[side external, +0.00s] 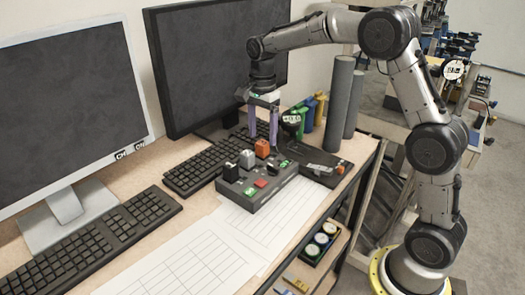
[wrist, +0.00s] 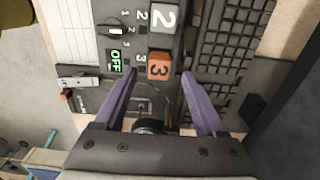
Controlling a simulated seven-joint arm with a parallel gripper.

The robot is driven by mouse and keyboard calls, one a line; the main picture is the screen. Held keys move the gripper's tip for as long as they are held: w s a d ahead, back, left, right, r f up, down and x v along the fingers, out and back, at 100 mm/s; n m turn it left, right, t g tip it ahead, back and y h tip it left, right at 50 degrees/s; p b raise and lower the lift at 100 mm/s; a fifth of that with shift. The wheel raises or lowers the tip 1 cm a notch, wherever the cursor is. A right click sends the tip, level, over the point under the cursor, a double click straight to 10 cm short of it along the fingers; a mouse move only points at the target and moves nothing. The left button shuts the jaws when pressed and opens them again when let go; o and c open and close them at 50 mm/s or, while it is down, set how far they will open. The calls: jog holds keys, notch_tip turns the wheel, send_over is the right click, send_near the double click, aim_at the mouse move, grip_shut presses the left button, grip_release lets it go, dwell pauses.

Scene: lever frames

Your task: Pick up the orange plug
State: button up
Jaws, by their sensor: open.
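The orange plug (side external: 262,148) is a small block standing on the dark control box (side external: 262,198). In the wrist view my gripper (wrist: 158,76) is open and empty.
The box also carries a black plug (side external: 230,172), a red button (side external: 261,183) and a green-lit display (wrist: 116,61). A keyboard (side external: 205,162) lies behind the box. Grey cylinders (side external: 338,105) and coloured bottles (side external: 308,113) stand to the right. Paper sheets (side external: 225,240) lie in front.

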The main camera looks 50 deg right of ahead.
aim_at(262, 142)
jog(key=shift+a+f, duration=0.1)
jog(key=shift+f, duration=1.75)
grip_shut()
